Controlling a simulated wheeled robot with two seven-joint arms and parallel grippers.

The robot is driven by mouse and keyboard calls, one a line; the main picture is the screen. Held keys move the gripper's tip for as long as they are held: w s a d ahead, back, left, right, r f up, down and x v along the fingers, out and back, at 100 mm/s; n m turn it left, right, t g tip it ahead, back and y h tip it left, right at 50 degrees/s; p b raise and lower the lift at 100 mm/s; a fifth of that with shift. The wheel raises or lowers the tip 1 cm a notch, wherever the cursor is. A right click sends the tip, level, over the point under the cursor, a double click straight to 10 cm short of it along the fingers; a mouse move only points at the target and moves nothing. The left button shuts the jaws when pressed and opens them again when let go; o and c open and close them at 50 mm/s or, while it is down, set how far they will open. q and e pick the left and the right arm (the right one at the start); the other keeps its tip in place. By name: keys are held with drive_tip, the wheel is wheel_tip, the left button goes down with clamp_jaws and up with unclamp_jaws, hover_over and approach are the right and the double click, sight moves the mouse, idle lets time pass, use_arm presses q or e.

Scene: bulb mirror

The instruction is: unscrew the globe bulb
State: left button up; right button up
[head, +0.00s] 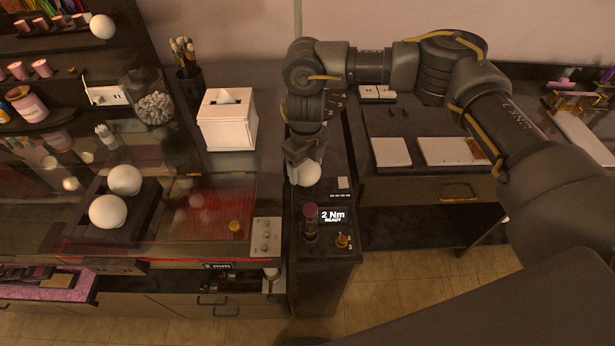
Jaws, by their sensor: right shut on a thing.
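My right gripper (304,162) points down over a narrow black stand and is shut on a white globe bulb (307,175). The bulb's lower end and whatever is under it are hidden. Two more white globe bulbs, a rear one (124,180) and a front one (107,211), sit in a black tray (140,222) on the left counter. Another white globe (102,26) is at the top left by the dark shelves. My left gripper is not in view.
A white tissue box (228,130), a brush cup (188,82) and a glass jar (150,106) stand behind. A desk (420,188) is at right.

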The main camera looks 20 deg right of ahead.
drive_tip(key=shift+n, duration=0.3)
drive_tip(key=shift+f+n+b, duration=0.1)
drive_tip(key=shift+n+b, duration=0.95)
drive_tip(key=shift+n, duration=1.45)
